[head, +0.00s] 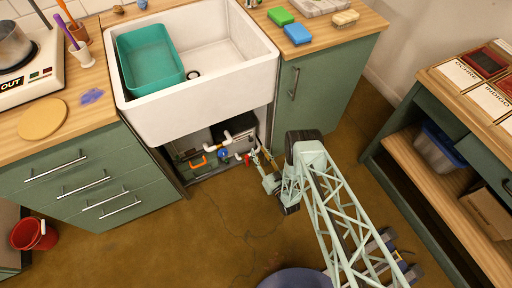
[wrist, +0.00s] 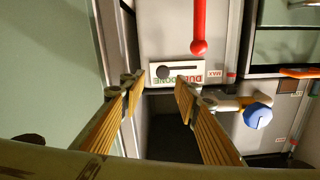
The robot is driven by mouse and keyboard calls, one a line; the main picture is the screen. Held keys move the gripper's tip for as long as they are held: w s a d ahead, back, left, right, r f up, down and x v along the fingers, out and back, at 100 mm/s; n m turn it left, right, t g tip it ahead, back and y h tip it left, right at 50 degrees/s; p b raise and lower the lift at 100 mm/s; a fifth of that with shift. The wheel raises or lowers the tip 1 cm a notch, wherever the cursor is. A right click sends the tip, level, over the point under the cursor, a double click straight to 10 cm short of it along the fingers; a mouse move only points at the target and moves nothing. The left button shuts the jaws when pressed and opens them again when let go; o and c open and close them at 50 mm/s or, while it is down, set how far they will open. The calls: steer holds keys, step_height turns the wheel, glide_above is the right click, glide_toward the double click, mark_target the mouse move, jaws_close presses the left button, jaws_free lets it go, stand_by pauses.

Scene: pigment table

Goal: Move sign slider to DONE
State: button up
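A small white sign (wrist: 203,72) shows in the wrist view on a pale panel. It has a dark slot with a round dark slider knob (wrist: 163,72) at the left end of the slot, on the side of the green DONE lettering. Red lettering stands to the right, partly covered by a finger. My gripper (wrist: 157,86) is open and empty, its fingers in front of the sign's lower edge, with the knob between them in the picture. I cannot tell the remaining depth. In the head view my gripper (head: 260,165) is at the opening under the sink; the sign is not discernible there.
A red lever (wrist: 199,25) hangs above the sign and a blue valve knob (wrist: 257,116) is to its right. A green cabinet panel (wrist: 45,60) stands close on the left. Pipes (head: 215,148) fill the space under the sink (head: 200,115).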

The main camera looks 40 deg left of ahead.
steer(key=shift+v, duration=1.75)
